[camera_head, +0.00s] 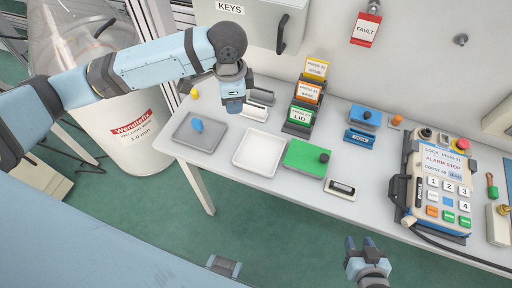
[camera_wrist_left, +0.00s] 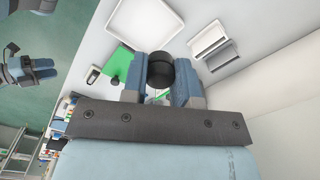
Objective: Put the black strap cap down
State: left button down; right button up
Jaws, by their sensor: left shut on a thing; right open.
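The black strap cap (camera_wrist_left: 160,69) is a dark round piece between the fingers of my left gripper (camera_wrist_left: 160,80) in the left wrist view. In the head view my left gripper (camera_head: 234,104) points down above the back of the table, behind the white tray (camera_head: 258,133); the cap is not distinguishable there. The gripper is shut on the cap. My right gripper (camera_head: 366,247) is open and empty, low in front of the table; it also shows in the left wrist view (camera_wrist_left: 22,72).
A grey tray (camera_head: 184,141) holds a blue piece (camera_head: 197,126). A green plate (camera_head: 303,161) has a black knob on it. Label stands (camera_head: 300,115), pale holders (camera_head: 257,112) and a control box (camera_head: 437,180) are on the table. The white tray is empty.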

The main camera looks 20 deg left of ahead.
pick_arm(q)
jog(key=d+m, duration=0.2)
jog(key=m, duration=0.3)
jog(key=m+b, duration=0.2)
jog(key=m, duration=1.9)
send_over(260, 153)
jog(key=shift+m, duration=0.3)
notch_tip(260, 153, down, 19)
jog(key=shift+f+p, duration=0.2)
jog(key=shift+p, duration=0.4)
jog(key=shift+f, duration=0.1)
jog(key=c, duration=0.9)
grip_release()
notch_tip(260, 153, up, 12)
jog(key=shift+b, duration=0.35)
